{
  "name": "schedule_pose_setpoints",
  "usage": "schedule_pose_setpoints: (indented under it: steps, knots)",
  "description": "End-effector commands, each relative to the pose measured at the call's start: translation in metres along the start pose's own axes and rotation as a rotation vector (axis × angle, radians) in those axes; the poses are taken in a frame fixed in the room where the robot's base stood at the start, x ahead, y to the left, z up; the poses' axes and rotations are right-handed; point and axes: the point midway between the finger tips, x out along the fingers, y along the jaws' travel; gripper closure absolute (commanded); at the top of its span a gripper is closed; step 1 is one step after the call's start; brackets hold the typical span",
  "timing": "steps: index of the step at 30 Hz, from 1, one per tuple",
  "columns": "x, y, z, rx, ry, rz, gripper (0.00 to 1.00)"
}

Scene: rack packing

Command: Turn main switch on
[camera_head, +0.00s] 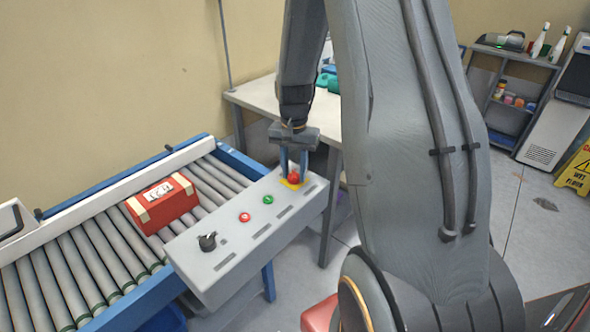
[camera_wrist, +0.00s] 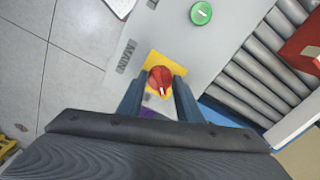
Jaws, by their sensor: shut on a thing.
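The main switch (camera_head: 293,178) is a red knob on a yellow plate (camera_wrist: 152,60), at the far right end of a grey control panel (camera_head: 222,258). In the wrist view the red knob (camera_wrist: 160,80) shows a small white mark and sits beside a dark label that seems to read MAIN (camera_wrist: 125,56). My gripper (camera_head: 293,170) points down over the panel and is shut on the red knob, with one finger on each side. The fingers hide part of the knob and plate.
The panel also carries a green button (camera_head: 268,199), a red button (camera_head: 244,217) and a black selector knob (camera_head: 207,242). Behind it a roller conveyor (camera_head: 85,255) bears a red box (camera_head: 162,204). A pale table (camera_head: 262,93) stands behind my arm.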

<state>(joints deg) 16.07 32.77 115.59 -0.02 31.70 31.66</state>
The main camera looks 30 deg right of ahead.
Motion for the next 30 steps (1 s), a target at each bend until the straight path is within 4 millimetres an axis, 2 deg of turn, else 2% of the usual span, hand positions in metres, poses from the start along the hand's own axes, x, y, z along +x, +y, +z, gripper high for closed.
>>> schedule_pose_setpoints:
  steps: [18, 30]
  knots:
    - [-0.0022, -0.0018, -0.0018, 0.556, 0.004, -0.005, 0.90]
    - [-0.0022, -0.0022, -0.0021, 0.759, 0.004, -0.007, 0.90]
